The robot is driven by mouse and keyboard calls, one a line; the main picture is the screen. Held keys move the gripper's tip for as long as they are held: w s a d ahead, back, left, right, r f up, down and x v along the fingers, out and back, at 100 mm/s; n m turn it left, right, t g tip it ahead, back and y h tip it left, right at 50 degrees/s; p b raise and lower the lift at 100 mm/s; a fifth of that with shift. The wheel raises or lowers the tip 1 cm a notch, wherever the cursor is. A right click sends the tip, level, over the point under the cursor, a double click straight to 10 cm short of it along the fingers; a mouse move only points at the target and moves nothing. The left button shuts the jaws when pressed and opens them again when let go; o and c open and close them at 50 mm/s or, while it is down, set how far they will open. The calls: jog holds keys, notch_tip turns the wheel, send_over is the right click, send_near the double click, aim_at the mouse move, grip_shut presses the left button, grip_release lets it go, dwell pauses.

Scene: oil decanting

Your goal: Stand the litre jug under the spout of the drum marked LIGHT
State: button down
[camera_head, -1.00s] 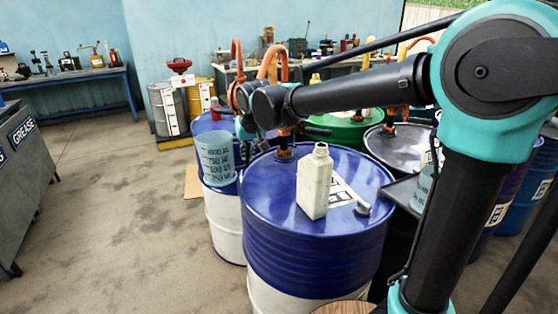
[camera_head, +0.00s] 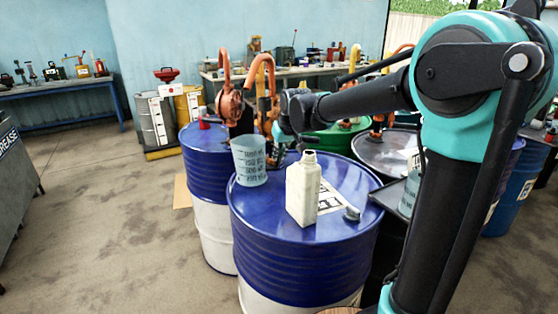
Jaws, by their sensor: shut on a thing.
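A translucent bluish jug (camera_head: 249,163) with dark graduation marks is held upright at the back left of the front blue drum's top (camera_head: 262,213). My gripper (camera_head: 272,157) is shut on its right side; the fingers are small and partly hidden. I cannot tell whether the jug's base touches the drum. An orange hand pump with a curved pipe (camera_head: 224,70) rises behind the jug, its body just above the jug's rim. I cannot make out the spout's end. A second blue drum (camera_head: 205,165) stands behind left. No drum marking reads clearly as LIGHT.
A white bottle (camera_head: 303,190) and a small grey object (camera_head: 352,214) stand on the front drum, by a white label. A second jug (camera_head: 409,194) is at the right, partly behind my arm. A green drum (camera_head: 335,142) stands behind. Floor at left is clear.

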aim_at(278, 164)
jog(key=shift+f, duration=1.65)
jog(key=c, duration=1.6)
grip_release()
jog(key=shift+r, duration=0.25)
jog(key=v, duration=1.2)
jog(key=shift+r, duration=0.45)
